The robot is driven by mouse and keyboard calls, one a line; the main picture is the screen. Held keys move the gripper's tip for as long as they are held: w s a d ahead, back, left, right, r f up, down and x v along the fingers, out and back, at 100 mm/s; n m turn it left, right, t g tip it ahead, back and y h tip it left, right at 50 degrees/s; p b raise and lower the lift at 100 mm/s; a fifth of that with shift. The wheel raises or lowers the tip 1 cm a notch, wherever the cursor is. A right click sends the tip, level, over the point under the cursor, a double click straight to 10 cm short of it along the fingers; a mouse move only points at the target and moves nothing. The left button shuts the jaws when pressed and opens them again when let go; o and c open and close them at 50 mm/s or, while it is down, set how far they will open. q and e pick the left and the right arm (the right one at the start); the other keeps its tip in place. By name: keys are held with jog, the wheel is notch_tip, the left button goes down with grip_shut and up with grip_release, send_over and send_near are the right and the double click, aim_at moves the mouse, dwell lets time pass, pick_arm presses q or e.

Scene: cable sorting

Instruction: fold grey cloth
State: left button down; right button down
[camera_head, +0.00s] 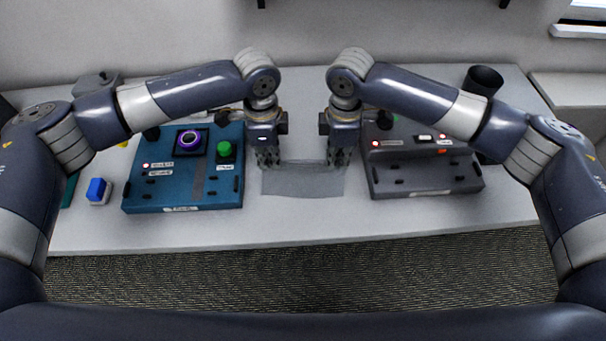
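The grey cloth (303,182) lies on the white table between two boxes, with its front edge toward me. Its far edge runs between my two grippers. My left gripper (268,160) points down at the cloth's far left corner. My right gripper (338,160) points down at its far right corner. The fingers of both grippers are small and dark here, and I cannot tell whether they are closed on the cloth.
A teal box (185,195) with a green button stands left of the cloth, and a grey box (425,182) stands right. A blue-and-white block (98,191) sits at the left. A dark cup (484,80) stands at the back right. The table's front strip (330,220) is clear.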

notch_tip(320, 180, up, 9)
jog(key=p, duration=0.8)
jog(key=shift+s+a+f, duration=0.15)
jog(key=shift+f, duration=0.1)
